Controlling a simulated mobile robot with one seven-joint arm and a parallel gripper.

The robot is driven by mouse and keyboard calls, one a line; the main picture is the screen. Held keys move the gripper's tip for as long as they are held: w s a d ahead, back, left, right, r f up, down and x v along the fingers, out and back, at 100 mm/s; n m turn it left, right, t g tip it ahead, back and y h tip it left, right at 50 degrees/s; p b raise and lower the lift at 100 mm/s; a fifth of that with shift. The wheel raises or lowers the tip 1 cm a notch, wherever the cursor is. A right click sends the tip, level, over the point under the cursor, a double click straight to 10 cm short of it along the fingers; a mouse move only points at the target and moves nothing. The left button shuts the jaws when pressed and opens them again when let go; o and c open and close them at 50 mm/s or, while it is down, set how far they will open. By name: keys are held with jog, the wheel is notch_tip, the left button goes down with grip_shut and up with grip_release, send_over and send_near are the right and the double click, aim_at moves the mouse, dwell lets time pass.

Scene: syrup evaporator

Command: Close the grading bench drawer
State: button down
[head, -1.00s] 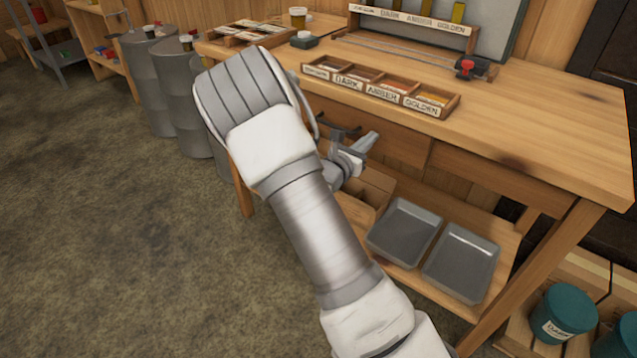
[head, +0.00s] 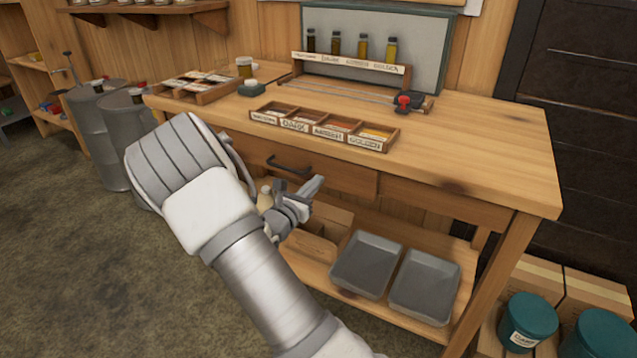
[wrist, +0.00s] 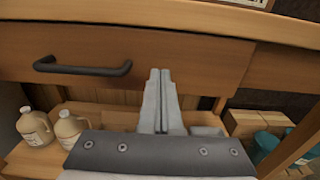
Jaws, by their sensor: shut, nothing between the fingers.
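The grading bench (head: 480,150) has a wooden drawer (head: 335,177) under its top, with a dark bar handle (head: 290,167). The drawer front (wrist: 210,60) fills much of the wrist view, its handle (wrist: 82,68) at the left. The front sits close to the bench frame; I cannot tell whether a small gap is left. My gripper (head: 317,182) is shut and empty, in front of the drawer and right of the handle. In the wrist view its fingertips (wrist: 160,72) overlap the drawer front's lower part; contact cannot be told. My arm hides the drawer's left end in the head view.
On the bench top stand a labelled sample box (head: 322,132) and a rack of vials (head: 350,65). The lower shelf holds grey trays (head: 424,287) and jugs (wrist: 70,128). Drums (head: 95,135) stand left; teal buckets (head: 527,322) stand right. The floor at left is clear.

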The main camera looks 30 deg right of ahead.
jog(key=p+v, duration=0.2)
jog(key=v, duration=0.9)
jog(key=s+d+r+m+g, duration=0.4)
jog(key=s+m+g, duration=0.2)
jog(key=m, duration=0.1)
jog(key=s+a+r+m+g+y, duration=0.2)
jog(key=s+r+m+y, duration=0.25)
jog(key=s+m, duration=0.3)
jog(key=s+a+r+m+g+y, duration=0.1)
jog(key=s+a+r+m+y, duration=0.15)
jog(key=s+m+y, duration=0.5)
jog(key=s+a+r+m+t+y, duration=0.3)
jog(key=s+a+r+t, duration=0.1)
jog(key=s+a+r, duration=0.25)
notch_tip(320, 180, up, 18)
jog(key=p, duration=1.9)
jog(key=shift+w+a, duration=0.25)
jog(key=shift+w, duration=0.15)
jog(key=shift+f, duration=0.1)
